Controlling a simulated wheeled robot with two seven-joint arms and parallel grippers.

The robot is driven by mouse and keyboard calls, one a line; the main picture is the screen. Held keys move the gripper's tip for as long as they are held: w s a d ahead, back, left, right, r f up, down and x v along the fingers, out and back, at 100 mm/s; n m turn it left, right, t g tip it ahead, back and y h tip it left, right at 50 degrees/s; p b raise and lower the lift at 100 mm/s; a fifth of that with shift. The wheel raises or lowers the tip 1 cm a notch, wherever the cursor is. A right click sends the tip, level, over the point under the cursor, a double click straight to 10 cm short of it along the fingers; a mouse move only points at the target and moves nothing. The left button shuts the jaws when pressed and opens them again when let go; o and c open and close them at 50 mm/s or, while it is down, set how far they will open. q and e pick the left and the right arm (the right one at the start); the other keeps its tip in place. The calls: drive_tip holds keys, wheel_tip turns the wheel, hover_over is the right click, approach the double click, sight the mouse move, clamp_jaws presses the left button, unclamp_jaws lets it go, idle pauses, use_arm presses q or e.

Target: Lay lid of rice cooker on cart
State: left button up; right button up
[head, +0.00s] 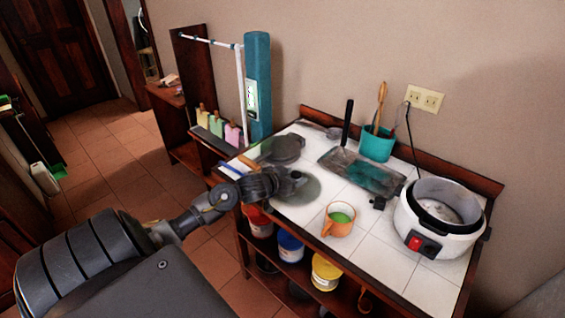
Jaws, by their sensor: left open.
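The rice cooker (440,218) is white with a red switch and stands without its lid at the right end of the cart. Its pot is uncovered. The cart (392,256) has a white tiled top with a dark wood frame. A round, greyish, see-through lid (310,193) with a dark knob appears to lie flat on the tiles at the cart's front left. My left gripper (281,184) is open, at the left side of the lid and close to its knob. Its fingers are dark and hard to separate from the knob, so contact cannot be told. My right gripper is out of view.
An orange cup (339,219) with green contents stands just right of the lid. Behind are a dark pan (286,148), a dark tray (345,165) and a teal utensil holder (377,145). Colored tubs, including a yellow one (326,272), fill the shelf below.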

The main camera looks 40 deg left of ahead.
use_arm(q)
drive_tip(key=v, duration=1)
drive_tip(key=shift+s, duration=0.2)
